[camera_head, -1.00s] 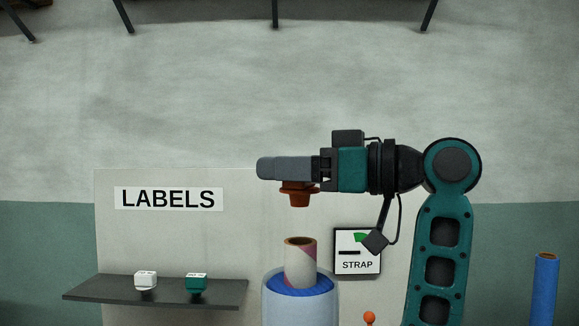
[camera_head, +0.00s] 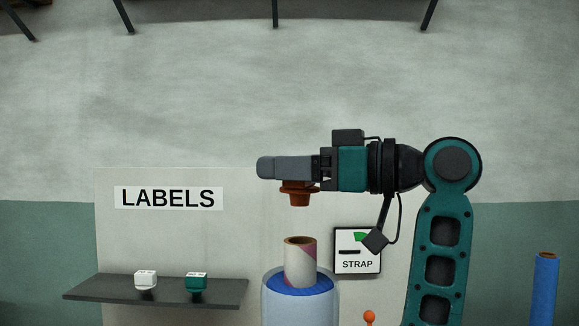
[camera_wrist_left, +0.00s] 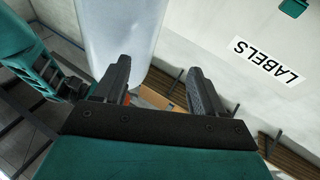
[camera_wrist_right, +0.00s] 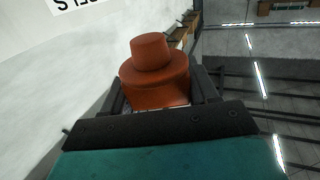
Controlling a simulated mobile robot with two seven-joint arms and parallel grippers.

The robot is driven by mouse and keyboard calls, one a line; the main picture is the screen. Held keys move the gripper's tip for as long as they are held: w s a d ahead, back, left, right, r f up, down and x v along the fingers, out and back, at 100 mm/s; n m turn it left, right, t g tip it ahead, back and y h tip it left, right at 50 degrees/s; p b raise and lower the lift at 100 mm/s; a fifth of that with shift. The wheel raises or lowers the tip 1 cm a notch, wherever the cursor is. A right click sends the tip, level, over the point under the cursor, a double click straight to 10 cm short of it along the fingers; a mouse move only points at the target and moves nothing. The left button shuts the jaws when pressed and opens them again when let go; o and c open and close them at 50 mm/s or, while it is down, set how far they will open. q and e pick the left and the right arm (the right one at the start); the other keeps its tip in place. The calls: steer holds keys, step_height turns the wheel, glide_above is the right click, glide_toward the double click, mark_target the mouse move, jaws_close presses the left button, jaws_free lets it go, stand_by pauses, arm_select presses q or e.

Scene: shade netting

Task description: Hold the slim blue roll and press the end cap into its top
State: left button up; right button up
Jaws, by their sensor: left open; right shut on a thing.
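An orange-brown end cap (camera_head: 298,192) is held in my right gripper (camera_head: 275,168), narrow end down. It hangs above the open top of a pink and white core tube (camera_head: 301,262), apart from it. The tube stands up out of a roll with a blue top (camera_head: 299,288) in pale, clear wrapping. The right wrist view shows the cap's stepped shape (camera_wrist_right: 155,80) between the fingers. My left gripper (camera_wrist_left: 159,66) is open and empty; the pale roll (camera_wrist_left: 122,35) shows beyond its fingers. It is not in the head view. A slim blue roll (camera_head: 544,292) with a brown core stands at far right.
A dark shelf (camera_head: 100,290) at left carries a white block (camera_head: 146,279) and a green block (camera_head: 196,281). A pale panel reads LABELS (camera_head: 168,198). A STRAP sign (camera_head: 357,262) and an orange knob (camera_head: 369,317) are right of the wrapped roll.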

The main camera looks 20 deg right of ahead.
mark_target(292, 277)
arm_select(q)
steer(key=s+d+r+m+g+h, duration=0.1)
steer(key=s+d+r+m+h, duration=0.25)
steer(key=r, duration=0.45)
steer(key=shift+n+h, duration=0.25)
steer(key=shift+n, duration=0.1)
steer(key=shift+w+f+x, duration=0.1)
steer(key=shift+f+x, duration=0.05)
steer(key=shift+x, duration=1.35)
steer(key=shift+w+f+x, duration=0.1)
steer(key=shift+f+x, duration=0.05)
steer(key=shift+x, duration=1.35)
steer(key=shift+w+f+x, duration=0.1)
steer(key=shift+f+x, duration=0.05)
steer(key=shift+x, duration=1.35)
steer(key=c, duration=1.3)
